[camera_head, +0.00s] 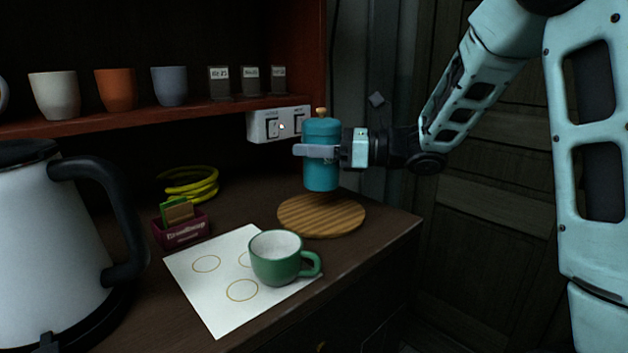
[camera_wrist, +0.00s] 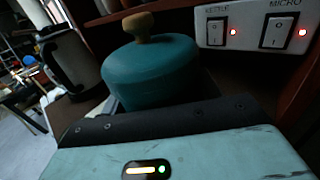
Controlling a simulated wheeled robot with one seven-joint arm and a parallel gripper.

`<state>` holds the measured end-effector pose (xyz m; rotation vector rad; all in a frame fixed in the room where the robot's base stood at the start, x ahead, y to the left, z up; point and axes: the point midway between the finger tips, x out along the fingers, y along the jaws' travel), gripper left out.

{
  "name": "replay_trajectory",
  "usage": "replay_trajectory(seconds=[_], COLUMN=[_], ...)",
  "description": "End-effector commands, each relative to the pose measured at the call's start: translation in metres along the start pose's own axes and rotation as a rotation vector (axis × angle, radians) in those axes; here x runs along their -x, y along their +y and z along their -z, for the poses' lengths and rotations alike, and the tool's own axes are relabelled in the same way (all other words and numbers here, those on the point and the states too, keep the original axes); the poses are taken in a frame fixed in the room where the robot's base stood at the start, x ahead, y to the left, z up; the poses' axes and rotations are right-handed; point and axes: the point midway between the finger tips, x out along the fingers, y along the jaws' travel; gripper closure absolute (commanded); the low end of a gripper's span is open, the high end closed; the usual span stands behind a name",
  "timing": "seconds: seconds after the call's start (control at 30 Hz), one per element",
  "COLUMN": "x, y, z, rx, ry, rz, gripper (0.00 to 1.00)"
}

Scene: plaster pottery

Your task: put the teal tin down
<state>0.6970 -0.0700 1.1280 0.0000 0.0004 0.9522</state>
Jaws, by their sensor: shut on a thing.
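The teal tin (camera_head: 320,172) is an upright cylinder with a wooden knob on its lid. My gripper (camera_head: 318,151) is shut around the tin's middle, coming from the right. The tin seems to be held above the round wooden board (camera_head: 312,220) on the counter, with its base over the board's back part. In the wrist view the tin (camera_wrist: 152,72) fills the upper middle, with its lid and knob showing. Its lower part is hidden there by my gripper's body, and the fingertips are not visible.
A green mug (camera_head: 276,262) stands on a white sheet (camera_head: 205,290) left of the board. A white kettle (camera_head: 45,240), a small maroon box (camera_head: 181,232) and yellow-green rings (camera_head: 188,186) are further left. A switch panel (camera_head: 262,127) and cup shelf (camera_head: 215,112) are behind.

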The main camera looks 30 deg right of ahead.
Motion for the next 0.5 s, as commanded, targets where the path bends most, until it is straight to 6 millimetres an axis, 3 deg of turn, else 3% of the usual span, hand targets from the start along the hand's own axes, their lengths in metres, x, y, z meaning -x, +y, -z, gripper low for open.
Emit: replay_trajectory(seconds=[0.4, 0.5], x=[0.000, 0.000], y=[0.000, 0.000], z=[0.048, 0.053], rx=[-0.002, 0.000], ry=[0.001, 0.000], rz=[0.001, 0.001], gripper=[0.63, 0.63])
